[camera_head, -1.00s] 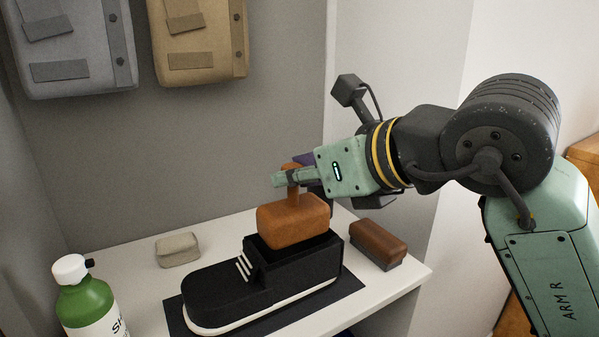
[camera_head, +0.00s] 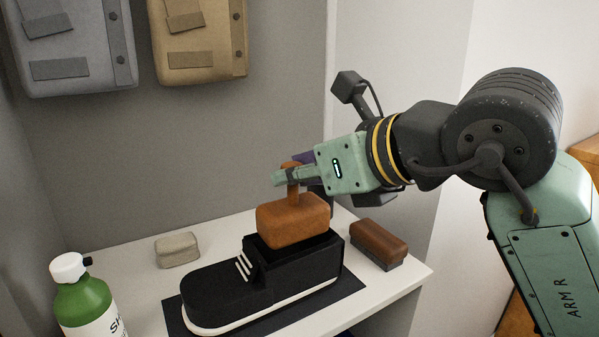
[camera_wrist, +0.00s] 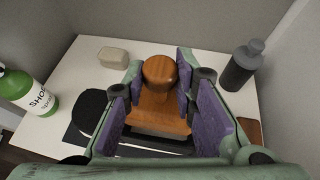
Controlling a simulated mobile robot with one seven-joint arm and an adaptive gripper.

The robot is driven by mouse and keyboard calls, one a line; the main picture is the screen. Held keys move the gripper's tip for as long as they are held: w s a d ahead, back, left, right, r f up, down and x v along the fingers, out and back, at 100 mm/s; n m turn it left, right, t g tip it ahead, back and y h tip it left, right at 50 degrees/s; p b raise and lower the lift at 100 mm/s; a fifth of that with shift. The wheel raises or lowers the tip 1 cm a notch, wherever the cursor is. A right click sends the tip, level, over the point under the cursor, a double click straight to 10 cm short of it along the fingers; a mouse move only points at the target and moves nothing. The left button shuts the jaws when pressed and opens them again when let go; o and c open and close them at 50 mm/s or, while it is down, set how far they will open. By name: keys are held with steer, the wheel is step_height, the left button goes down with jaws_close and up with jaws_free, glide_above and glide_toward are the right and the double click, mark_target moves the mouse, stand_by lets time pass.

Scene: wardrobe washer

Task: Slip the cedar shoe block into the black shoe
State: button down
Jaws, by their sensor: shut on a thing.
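The cedar shoe block (camera_head: 292,222) is an orange-brown wooden block with a knobbed post on top. My gripper (camera_head: 293,174) is shut on its post, and the block is upright. In the wrist view the block (camera_wrist: 160,110) shows between the purple finger pads of my gripper (camera_wrist: 163,88). The black shoe (camera_head: 228,288) has a white sole and white laces, with its toe toward the lower left. The block is at the shoe's raised opening at the heel end. Its lower edge meets the rim in the head view; I cannot tell how far it is inside.
The shoe stands on a dark mat (camera_head: 345,285) on a white shelf (camera_head: 135,280). A brown brush (camera_head: 378,244) lies to the right and a beige block (camera_head: 177,250) behind left. A green bottle (camera_head: 85,300) stands front left. A dark grey bottle (camera_wrist: 241,66) shows in the wrist view.

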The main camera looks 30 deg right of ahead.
mark_target(308, 223)
steer(key=shift+f, duration=0.15)
steer(key=shift+f+b, duration=0.35)
steer(key=shift+b, duration=0.1)
steer(key=shift+f+b, duration=3)
steer(key=shift+f, duration=0.35)
steer(key=c, duration=1.2)
jaws_free()
steer(key=shift+c, duration=0.2)
steer(key=shift+s, duration=0.1)
steer(key=v, duration=1.2)
